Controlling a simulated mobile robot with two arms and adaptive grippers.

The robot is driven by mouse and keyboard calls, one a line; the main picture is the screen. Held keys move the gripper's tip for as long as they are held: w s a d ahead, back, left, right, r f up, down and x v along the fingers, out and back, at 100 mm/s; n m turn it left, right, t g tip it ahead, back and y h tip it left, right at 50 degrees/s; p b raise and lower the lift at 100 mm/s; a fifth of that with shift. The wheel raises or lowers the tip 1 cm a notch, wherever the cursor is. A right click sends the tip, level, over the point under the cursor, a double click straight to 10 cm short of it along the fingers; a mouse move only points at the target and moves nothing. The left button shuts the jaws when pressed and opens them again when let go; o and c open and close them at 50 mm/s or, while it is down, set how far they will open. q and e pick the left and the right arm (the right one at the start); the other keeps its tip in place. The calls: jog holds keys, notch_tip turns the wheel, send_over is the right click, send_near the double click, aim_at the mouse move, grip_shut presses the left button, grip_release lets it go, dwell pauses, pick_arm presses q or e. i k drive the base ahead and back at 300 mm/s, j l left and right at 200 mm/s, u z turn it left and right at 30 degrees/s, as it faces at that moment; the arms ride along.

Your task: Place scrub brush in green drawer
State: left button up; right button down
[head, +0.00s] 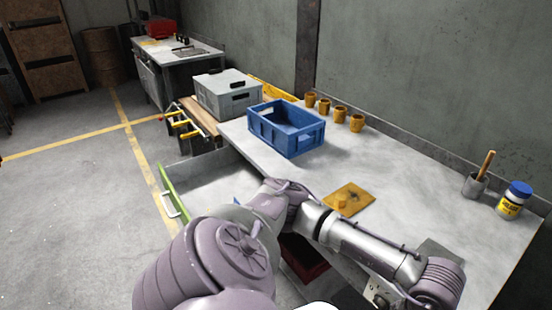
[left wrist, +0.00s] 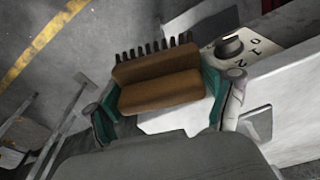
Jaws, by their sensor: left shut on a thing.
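The scrub brush (left wrist: 160,78) has a brown block with a row of dark bristles. In the left wrist view it sits between the green-padded fingers of my left gripper (left wrist: 165,92), which is shut on it. In the head view my left arm crosses the foreground and bends to the lower right; I cannot make out its gripper or the brush there. The green drawer (head: 174,198) is pulled out at the left of the workbench, with a white handle on its front. Its pale inside shows partly; my arm hides the rest. My right gripper is not in view.
A panel with a knob (left wrist: 232,47) is close beside the brush.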

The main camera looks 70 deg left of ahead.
aim_at(219, 192)
jog(key=k+j, duration=0.15)
jog(key=j, duration=0.25)
jog(key=k+j, duration=0.15)
jog(key=j, duration=0.25)
jog(key=k+j, duration=0.15)
jog(key=j, duration=0.2)
jog(key=k+j, duration=0.15)
jog(key=j, duration=0.25)
jog(key=k+j, duration=0.15)
jog(key=j, duration=0.25)
jog(key=k+j, duration=0.15)
jog(key=j, duration=0.25)
jog(key=k+j, duration=0.15)
jog(key=j, duration=0.25)
jog(key=k+j, duration=0.15)
jog(key=j, duration=0.2)
